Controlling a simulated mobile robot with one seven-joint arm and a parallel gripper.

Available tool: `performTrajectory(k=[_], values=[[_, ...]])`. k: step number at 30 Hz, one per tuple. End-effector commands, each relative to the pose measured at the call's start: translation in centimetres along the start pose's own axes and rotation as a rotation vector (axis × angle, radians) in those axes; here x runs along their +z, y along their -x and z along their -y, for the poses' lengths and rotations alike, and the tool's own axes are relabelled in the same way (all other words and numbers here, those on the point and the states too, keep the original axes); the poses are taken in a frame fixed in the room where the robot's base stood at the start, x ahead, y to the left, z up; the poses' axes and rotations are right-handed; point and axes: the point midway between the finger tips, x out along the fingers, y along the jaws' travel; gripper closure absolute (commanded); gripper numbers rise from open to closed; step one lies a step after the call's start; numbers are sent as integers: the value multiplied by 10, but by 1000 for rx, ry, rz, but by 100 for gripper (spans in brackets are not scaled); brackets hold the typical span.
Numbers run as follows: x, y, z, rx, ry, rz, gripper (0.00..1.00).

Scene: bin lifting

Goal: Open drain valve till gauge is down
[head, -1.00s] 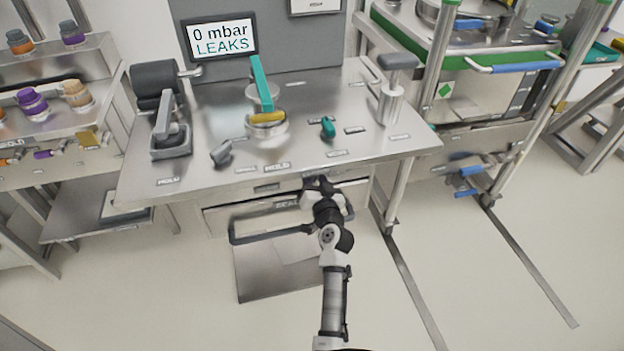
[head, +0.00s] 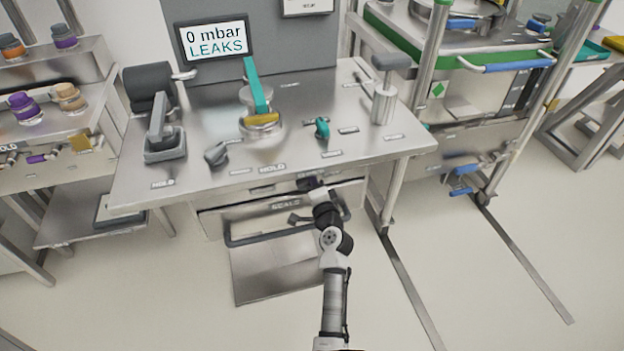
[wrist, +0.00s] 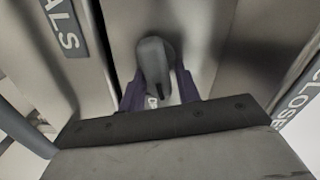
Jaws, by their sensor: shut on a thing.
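The gauge screen (head: 213,40) stands at the back left of the steel bench and reads "0 mbar LEAKS". In the wrist view, my gripper (wrist: 158,95) has its purple fingers shut on a dark grey lever handle (wrist: 154,62) on a steel face. A label ending the lever's right side reads "CLOSE" (wrist: 298,98). In the head view, my gripper (head: 312,184) is at the bench's front face, below the top's edge; it hides the lever there. I cannot tell from the pictures how far the lever is turned.
The steel bench top (head: 330,165) carries a teal-handled clamp (head: 257,88), a teal knob (head: 322,127) and a grey knob (head: 216,154). A drawer marked "SEALS" with a bar handle (head: 262,237) lies left of my gripper. A wheeled rack (head: 430,70) stands right.

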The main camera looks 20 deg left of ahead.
Motion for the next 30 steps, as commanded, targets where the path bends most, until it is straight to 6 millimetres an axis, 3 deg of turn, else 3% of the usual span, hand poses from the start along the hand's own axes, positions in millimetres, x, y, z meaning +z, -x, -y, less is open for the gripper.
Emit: performTrajectory(k=[12, 30], values=[[1, 0, -5, 3, -208, 1, 90], [2, 0, -6, 3, -245, 2, 90]])
